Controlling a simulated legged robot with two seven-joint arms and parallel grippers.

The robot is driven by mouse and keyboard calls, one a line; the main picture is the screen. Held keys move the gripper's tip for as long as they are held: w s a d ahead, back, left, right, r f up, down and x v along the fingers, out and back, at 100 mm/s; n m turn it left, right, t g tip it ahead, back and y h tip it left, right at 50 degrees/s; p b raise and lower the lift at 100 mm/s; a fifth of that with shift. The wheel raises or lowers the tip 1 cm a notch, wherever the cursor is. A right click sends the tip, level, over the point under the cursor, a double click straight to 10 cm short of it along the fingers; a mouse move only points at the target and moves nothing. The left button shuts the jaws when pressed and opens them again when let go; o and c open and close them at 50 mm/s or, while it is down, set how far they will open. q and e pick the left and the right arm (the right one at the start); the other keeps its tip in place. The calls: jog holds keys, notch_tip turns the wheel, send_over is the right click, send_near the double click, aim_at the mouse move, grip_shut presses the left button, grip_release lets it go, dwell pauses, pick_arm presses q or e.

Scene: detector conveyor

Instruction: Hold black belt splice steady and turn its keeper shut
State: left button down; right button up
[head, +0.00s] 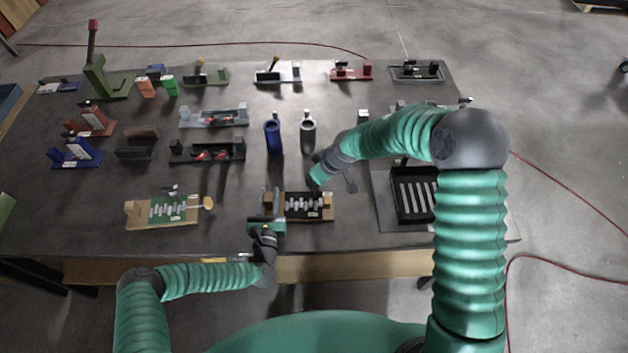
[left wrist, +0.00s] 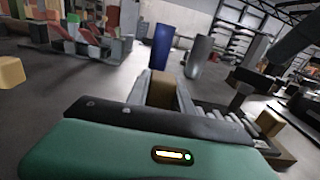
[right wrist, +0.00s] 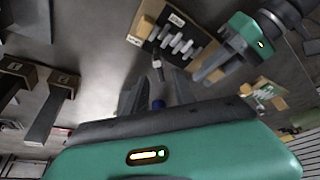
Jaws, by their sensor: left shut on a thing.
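The black belt splice (head: 294,212) lies on the table's front part, with pale rods across its middle and wooden blocks at its ends. My left gripper (head: 270,200) is shut on the wooden block at its left end; the left wrist view shows this block (left wrist: 160,88) between the fingers. My right gripper (head: 334,172) is above and behind the splice's right part. In the right wrist view its fingers (right wrist: 158,85) are apart with nothing clearly held. A small grey handle (right wrist: 157,65), seemingly the keeper, sticks out from the splice's edge just beyond them. In the head view my right gripper hides the keeper.
A similar green splice (head: 175,212) lies to the left. A blue cylinder (head: 272,138) and a grey cylinder (head: 308,136) stand behind. A black tray (head: 398,207) is at the right. Several fixtures line the back.

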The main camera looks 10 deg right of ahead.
jog(key=v, duration=0.8)
jog(key=w+a+g+h, duration=0.3)
jog(key=w+g, duration=0.1)
notch_tip(320, 180, down, 11)
jog(key=shift+s+d, duration=0.1)
grip_shut()
dwell(0.4)
